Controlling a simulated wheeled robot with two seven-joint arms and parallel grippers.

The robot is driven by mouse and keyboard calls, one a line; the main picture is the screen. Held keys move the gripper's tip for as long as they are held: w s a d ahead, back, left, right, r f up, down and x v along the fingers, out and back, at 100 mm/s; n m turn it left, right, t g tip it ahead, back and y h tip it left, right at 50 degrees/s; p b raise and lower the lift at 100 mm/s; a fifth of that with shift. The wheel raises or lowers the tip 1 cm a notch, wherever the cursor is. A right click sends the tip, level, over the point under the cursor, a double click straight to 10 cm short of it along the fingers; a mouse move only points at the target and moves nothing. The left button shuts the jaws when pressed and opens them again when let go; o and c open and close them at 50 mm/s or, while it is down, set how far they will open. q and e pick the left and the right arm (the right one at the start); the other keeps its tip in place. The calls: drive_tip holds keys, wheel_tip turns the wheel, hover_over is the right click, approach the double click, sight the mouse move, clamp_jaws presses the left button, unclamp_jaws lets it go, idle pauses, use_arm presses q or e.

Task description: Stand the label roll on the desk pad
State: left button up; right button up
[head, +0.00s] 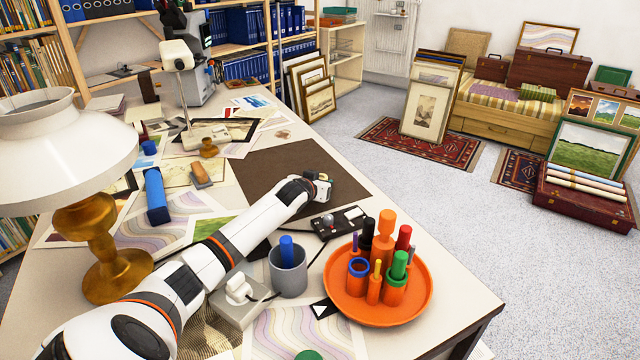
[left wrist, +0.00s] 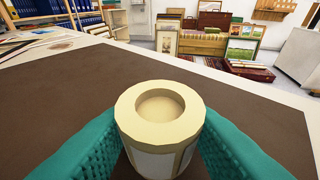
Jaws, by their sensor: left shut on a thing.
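The label roll (left wrist: 160,108) is a cream ring with a hollow core and a white label band on its side. In the left wrist view it is upright between the teal fingers of my left gripper (left wrist: 160,145), which is shut on it. The brown desk pad (head: 272,172) lies flat on the desk; it also fills much of the left wrist view (left wrist: 60,110). In the head view my left gripper (head: 321,186) is over the pad's right part, and the roll is mostly hidden there. I cannot tell whether its base touches the pad. My right gripper is not in view.
An orange tray (head: 425,290) with upright pots and markers, a grey cup (head: 288,275) and a black device (head: 340,221) stand near my left arm. A white lamp (head: 65,150) is at the left. The pad's left part is clear.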

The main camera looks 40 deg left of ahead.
use_arm(q)
drive_tip(key=shift+f, duration=0.1)
drive_tip(key=o, duration=1)
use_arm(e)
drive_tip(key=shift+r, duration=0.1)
use_arm(q)
drive_tip(key=shift+s, duration=0.1)
drive_tip(key=p+v, duration=0.2)
drive_tip(key=v, duration=1)
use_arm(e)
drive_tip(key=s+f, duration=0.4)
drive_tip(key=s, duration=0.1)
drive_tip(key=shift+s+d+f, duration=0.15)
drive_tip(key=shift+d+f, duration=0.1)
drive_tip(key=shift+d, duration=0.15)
